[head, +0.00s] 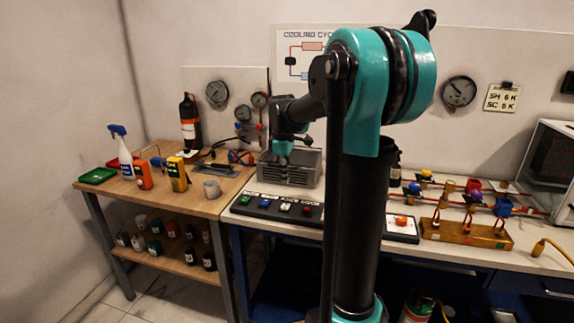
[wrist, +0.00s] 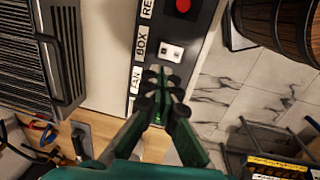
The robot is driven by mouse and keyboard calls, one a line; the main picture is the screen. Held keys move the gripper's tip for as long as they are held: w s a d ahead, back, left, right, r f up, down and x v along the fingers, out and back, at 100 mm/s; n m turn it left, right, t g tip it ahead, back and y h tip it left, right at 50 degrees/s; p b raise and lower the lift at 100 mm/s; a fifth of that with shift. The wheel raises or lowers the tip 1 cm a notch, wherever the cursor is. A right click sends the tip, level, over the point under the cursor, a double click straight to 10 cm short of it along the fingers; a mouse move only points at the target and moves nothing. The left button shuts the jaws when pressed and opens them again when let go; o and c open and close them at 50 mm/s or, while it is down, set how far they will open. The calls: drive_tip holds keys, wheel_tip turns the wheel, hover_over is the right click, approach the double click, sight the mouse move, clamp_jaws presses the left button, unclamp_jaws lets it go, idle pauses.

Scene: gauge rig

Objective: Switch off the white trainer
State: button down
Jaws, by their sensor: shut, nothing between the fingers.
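A black switch panel (head: 276,208) lies along the front of the bench in the head view, with green, blue, white and red controls in a row. In the wrist view the panel (wrist: 148,62) carries white labels, one reading BOX. Its white switch (wrist: 172,52) is just beyond my fingertips, and its red button (wrist: 183,5) is at the top edge. My gripper (wrist: 163,88) is shut and empty, over the panel; contact cannot be told. My fingers hide the panel beneath them. In the head view my gripper (head: 283,150) is above the grey finned unit. No label reading trainer is legible.
The grey finned unit (head: 290,168) stands behind the panel. A white panel with an orange button (head: 402,221) lies farther right, partly behind my arm.

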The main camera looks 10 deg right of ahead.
drive_tip(key=r, duration=0.5)
drive_tip(key=shift+w+d, duration=0.15)
drive_tip(key=shift+w, duration=0.1)
drive_tip(key=s+f+m+t, duration=0.1)
drive_tip(key=s+f+m, duration=0.5)
drive_tip(key=s+f, duration=0.4)
drive_tip(key=s+f+m+t, duration=0.2)
drive_tip(key=s+f+m, duration=0.4)
drive_tip(key=s+f, duration=0.5)
drive_tip(key=s, duration=0.5)
drive_tip(key=shift+a+f+y, duration=0.3)
drive_tip(key=shift+a, duration=0.1)
